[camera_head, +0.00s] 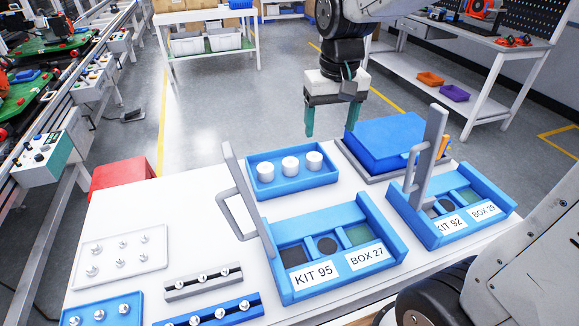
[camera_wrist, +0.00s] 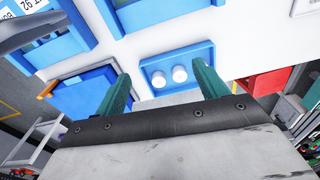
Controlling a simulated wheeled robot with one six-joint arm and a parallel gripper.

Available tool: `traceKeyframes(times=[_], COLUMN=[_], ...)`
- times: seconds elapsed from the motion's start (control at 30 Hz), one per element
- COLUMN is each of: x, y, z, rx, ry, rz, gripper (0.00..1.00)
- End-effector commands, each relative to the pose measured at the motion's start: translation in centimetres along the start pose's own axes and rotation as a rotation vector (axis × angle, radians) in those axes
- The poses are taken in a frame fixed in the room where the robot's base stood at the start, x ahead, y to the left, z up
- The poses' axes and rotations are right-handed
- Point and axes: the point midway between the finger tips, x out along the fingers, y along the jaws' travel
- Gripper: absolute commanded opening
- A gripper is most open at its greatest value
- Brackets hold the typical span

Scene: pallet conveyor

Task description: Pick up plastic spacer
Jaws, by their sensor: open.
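Several white cylinders, which look like the plastic spacers, stand upright in a blue tray (camera_head: 292,187) on the white table. Three show in the head view: a left spacer (camera_head: 265,171), a middle spacer (camera_head: 290,165) and a right spacer (camera_head: 314,160). My gripper (camera_head: 331,122) is open and empty, above and behind the tray to its right, clear of it. In the wrist view, two spacers (camera_wrist: 179,74) show in the tray between the green fingers of my gripper (camera_wrist: 160,82). The third is not visible there.
A kit box marked KIT 95 (camera_head: 318,265) with a raised grey handle stands in front of the tray. A second box marked KIT 92 (camera_head: 450,225) stands to the right. A blue block (camera_head: 385,140) lies behind it. Trays with small metal parts (camera_head: 122,257) lie at the left.

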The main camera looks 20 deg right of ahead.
Motion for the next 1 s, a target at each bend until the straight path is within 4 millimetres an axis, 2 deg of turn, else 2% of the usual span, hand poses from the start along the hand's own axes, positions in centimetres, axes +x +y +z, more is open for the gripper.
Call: traceKeyframes(times=[0.03, 0.2, 0.3, 0.4, 0.5, 0.6, 1.0], x=[1.6, 6.9, 10.3, 13.4, 15.6, 16.9, 20.8], y=[-0.3, -1.4, -1.9, -2.4, -2.6, -2.8, -3.0], z=[-2.3, -8.9, -12.0, -14.3, -15.7, -16.5, -16.6], rx=[0.007, 0.035, 0.052, 0.063, 0.073, 0.078, 0.08], ry=[-0.015, -0.036, -0.046, -0.053, -0.057, -0.058, -0.061], rz=[0.001, 0.003, 0.004, 0.006, 0.006, 0.007, 0.007], gripper=[0.72, 0.72, 0.72, 0.72, 0.72, 0.72, 0.72])
